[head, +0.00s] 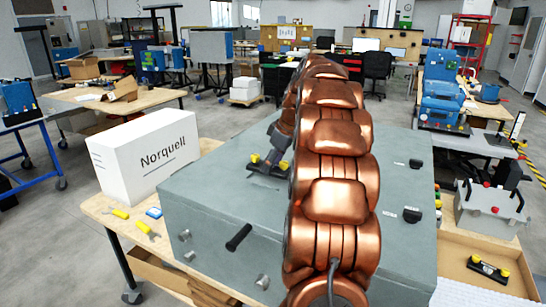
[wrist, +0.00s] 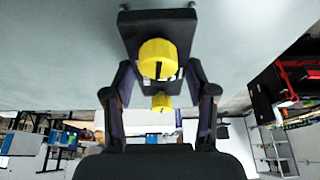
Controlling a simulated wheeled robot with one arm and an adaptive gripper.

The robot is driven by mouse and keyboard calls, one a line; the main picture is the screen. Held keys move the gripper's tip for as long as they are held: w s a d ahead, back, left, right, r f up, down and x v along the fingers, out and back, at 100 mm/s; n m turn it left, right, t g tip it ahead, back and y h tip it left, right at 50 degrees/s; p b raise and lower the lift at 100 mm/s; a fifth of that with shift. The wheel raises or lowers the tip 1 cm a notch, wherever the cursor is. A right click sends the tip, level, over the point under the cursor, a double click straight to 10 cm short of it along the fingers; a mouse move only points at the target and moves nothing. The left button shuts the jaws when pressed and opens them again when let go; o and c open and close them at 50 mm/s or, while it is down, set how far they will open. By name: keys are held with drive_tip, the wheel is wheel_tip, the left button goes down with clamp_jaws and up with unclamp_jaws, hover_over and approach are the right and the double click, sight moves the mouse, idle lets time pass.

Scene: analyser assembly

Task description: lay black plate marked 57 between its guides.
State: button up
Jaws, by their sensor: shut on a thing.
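A black plate (wrist: 181,24) with two yellow knobs is between the fingers of my gripper (wrist: 161,78) in the wrist view. The fingers are shut on it from both sides. In the head view this plate (head: 262,170) is at the top of the grey cabinet (head: 215,185), left of my arm. My gripper (head: 271,158) is above it there. I cannot tell whether the plate touches the cabinet. No number is readable on it. Small pegs show at its far edge in the wrist view; I cannot make out the guides. My copper arm hides the middle of the cabinet.
A similar black plate with yellow knobs (head: 488,269) lies in the tray (head: 460,242) at right. A white Norquell box (head: 145,155) stands left of the cabinet. Yellow tools lie on the wooden bench (head: 100,207). Small black labelled parts (head: 412,214) are on the cabinet's right.

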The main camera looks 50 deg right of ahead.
drive_tip(key=shift+f, duration=0.3)
drive_tip(key=shift+s+f+b, duration=0.1)
drive_tip(key=shift+f+b, duration=1.3)
drive_tip(key=shift+b, duration=0.15)
idle(1.2)
drive_tip(key=o, duration=1.3)
drive_tip(key=shift+r+p, duration=0.85)
drive_tip(key=shift+r, duration=2.7)
